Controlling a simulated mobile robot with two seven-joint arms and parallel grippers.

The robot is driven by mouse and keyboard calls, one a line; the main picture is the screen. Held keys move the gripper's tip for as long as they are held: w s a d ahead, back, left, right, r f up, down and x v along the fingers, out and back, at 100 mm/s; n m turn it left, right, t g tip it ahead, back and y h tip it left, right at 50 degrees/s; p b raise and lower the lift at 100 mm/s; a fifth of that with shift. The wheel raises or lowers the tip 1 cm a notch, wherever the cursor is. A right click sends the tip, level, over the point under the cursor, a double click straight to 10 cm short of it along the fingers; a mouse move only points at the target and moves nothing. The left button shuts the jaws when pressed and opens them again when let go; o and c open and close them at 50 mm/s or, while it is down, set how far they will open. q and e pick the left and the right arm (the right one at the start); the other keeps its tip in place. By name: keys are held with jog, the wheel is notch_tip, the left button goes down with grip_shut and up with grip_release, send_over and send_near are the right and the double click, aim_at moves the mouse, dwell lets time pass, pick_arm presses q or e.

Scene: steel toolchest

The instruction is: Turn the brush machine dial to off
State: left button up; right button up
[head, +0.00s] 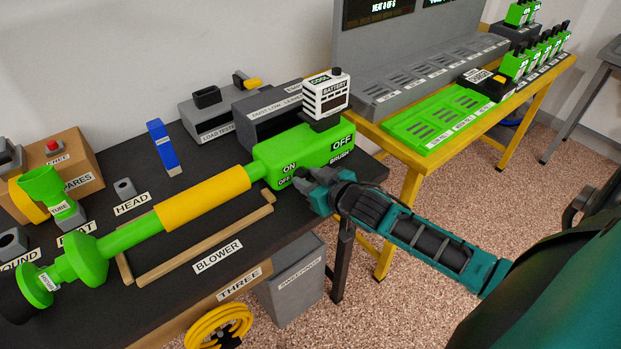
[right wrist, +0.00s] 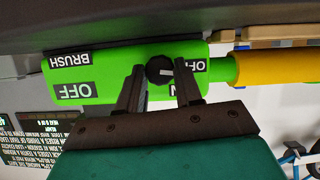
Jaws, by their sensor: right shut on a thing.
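The brush machine (head: 262,152) is a long green tool with a yellow sleeve, lying on the dark bench; its green body also fills the right wrist view (right wrist: 108,62). Its dial (right wrist: 157,66) is a round black knob with a white mark that points right in that view, roughly toward the small OFF label. An ON label is partly hidden behind a finger. My right gripper (right wrist: 160,88) is shut on the dial, one finger on each side. In the head view my right gripper (head: 308,180) covers the dial at the body's front face. My left gripper is not in view.
A white battery (head: 323,93) stands on the machine's end. Wooden rails (head: 190,252) lie along the bench's front. Behind stand a grey load tester (head: 214,117) and a blue block (head: 163,146). A yellow-legged table (head: 413,180) with a green charging rack stands to the right.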

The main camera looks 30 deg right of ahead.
jog(key=shift+n+h, duration=0.4)
jog(key=shift+n, duration=0.2)
dwell(0.3)
jog(key=o, duration=1)
jog(key=shift+a, duration=0.1)
jog(key=shift+o, duration=0.2)
jog(key=shift+s, duration=0.1)
jog(key=v, duration=1.2)
jog(key=shift+s, duration=0.35)
jog(key=shift+r, duration=0.1)
